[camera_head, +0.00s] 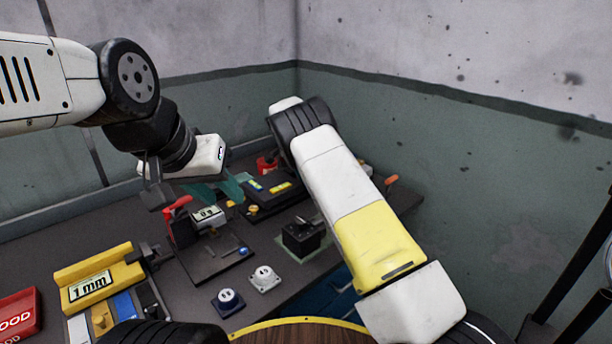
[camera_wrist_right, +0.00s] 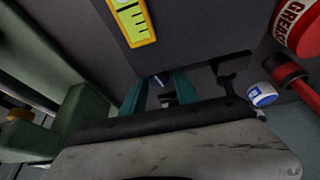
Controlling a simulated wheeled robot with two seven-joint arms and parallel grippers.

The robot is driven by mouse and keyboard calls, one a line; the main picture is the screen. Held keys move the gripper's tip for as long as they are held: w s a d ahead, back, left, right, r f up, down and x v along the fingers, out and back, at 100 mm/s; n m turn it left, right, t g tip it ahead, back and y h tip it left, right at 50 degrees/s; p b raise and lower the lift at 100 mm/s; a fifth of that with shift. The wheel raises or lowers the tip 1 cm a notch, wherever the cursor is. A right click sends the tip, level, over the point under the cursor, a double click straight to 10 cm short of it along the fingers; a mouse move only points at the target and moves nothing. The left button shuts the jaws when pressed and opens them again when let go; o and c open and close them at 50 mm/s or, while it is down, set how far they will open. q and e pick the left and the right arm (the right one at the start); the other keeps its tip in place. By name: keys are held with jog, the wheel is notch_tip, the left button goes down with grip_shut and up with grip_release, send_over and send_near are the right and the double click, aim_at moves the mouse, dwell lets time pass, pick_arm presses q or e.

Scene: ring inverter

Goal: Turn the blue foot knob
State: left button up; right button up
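A small blue knob (camera_head: 244,251) sits at the right front edge of the dark base plate (camera_head: 205,265) of a device with a red lever (camera_head: 177,206); I take it as the foot knob. My left gripper (camera_head: 217,190) hangs above and behind this device, its teal fingers apart and empty, clear of the knob. My right gripper is hidden behind its arm in the head view. In the right wrist view its teal fingers (camera_wrist_right: 160,82) are apart. A small bluish piece shows between their tips, too small to identify.
A blue socket (camera_head: 227,301) and a white socket (camera_head: 264,279) lie in front of the plate. A black box (camera_head: 302,238) stands to the right. A yellow 1 mm gauge (camera_head: 98,280) is at left. The right wrist view shows a red grease can (camera_wrist_right: 299,27) and a blue-white cap (camera_wrist_right: 262,95).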

jog(key=v, duration=0.7)
jog(key=shift+a+r, duration=0.1)
jog(key=shift+r, duration=0.25)
